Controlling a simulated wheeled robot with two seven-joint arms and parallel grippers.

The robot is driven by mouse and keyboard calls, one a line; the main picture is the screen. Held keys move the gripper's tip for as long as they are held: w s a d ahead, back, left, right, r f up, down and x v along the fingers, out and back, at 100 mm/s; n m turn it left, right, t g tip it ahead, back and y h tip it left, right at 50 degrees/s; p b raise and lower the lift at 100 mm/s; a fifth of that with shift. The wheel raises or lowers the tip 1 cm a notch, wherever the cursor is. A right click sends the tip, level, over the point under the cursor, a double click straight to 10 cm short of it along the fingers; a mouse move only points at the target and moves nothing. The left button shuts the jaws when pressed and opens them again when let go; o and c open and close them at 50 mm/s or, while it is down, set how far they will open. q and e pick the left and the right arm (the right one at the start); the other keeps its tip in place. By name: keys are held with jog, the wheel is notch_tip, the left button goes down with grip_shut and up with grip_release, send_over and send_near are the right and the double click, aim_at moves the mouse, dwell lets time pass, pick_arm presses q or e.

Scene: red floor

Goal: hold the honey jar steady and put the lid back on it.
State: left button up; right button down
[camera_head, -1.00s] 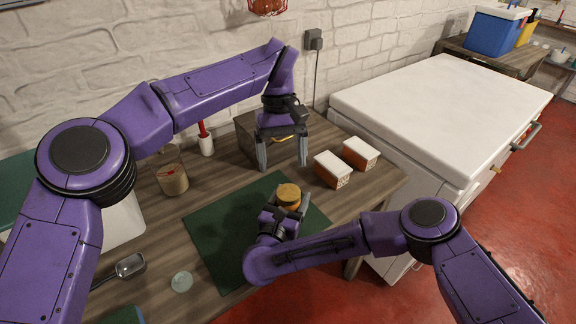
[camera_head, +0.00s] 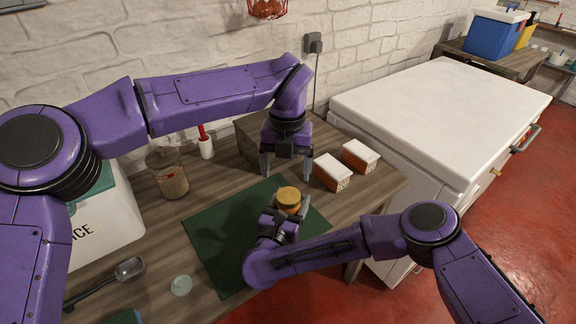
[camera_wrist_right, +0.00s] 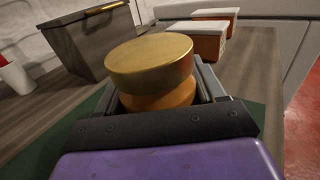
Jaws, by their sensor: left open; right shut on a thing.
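The honey jar (camera_head: 289,208) is orange and stands upright at the right part of the green mat (camera_head: 215,235). The gold lid (camera_head: 288,195) sits on top of the jar; in the right wrist view the lid (camera_wrist_right: 150,62) covers the mouth of the jar (camera_wrist_right: 160,97), and whether it is fully tightened I cannot tell. My right gripper (camera_head: 290,207) is shut around the jar's body, below the lid. My left gripper (camera_head: 287,178) is open and empty, pointing down just behind and above the jar, apart from the lid.
Two orange-and-white boxes (camera_head: 332,172) (camera_head: 360,155) stand to the right of my left gripper. A wooden box (camera_head: 246,140) is behind it. A glass jar (camera_head: 168,175), a metal scoop (camera_head: 128,268) and a small round clear disc (camera_head: 181,285) are at the left. The mat's left part is clear.

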aim_at(288, 195)
pick_arm(q)
jog(key=n, duration=0.5)
jog(key=shift+w+d+f, duration=0.1)
jog(key=shift+d+f, duration=0.05)
jog(key=shift+d, duration=0.1)
jog(key=n, duration=0.3)
jog(key=shift+w+n, duration=0.1)
jog(key=shift+n, duration=0.2)
notch_tip(288, 195, down, 8)
